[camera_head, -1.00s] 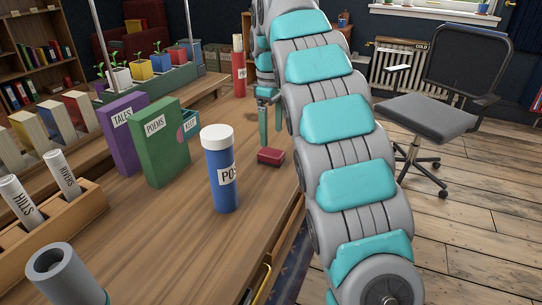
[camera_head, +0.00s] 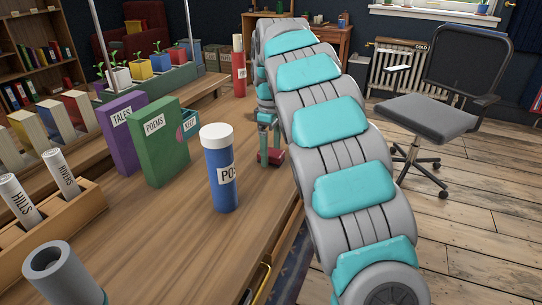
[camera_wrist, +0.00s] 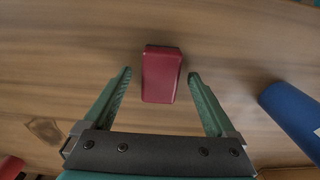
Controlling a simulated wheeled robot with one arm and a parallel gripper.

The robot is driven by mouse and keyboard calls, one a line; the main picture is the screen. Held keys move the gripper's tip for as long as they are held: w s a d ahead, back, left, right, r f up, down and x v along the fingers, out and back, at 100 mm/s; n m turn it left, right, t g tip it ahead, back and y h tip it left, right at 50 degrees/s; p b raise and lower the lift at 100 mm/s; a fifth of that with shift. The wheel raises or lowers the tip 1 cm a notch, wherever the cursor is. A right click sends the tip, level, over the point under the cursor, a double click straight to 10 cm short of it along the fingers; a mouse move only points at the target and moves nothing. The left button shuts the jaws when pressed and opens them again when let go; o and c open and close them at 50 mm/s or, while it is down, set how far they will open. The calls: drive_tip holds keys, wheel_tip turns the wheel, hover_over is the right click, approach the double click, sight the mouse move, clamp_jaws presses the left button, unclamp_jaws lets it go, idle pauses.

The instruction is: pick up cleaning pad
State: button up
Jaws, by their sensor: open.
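The cleaning pad appears as a small dark red block (camera_wrist: 161,75) lying on the wooden table in the wrist view. It also shows in the head view (camera_head: 276,157), partly covered by my gripper. My gripper (camera_wrist: 160,75) is open, with one teal finger on each side of the red block. Gaps of bare wood show between the block and both fingers. In the head view my gripper (camera_head: 268,145) points down at the block. I cannot tell how far above the table the fingertips are.
A blue tube with a white cap (camera_head: 220,175) stands left of the block and shows at the right in the wrist view (camera_wrist: 295,112). A green book (camera_head: 160,145) and a purple book (camera_head: 122,135) stand further left. The table around the block is mostly clear.

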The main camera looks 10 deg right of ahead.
drive_tip(key=shift+f, duration=0.4)
drive_tip(key=c, duration=1.4)
drive_tip(key=shift+c, duration=0.2)
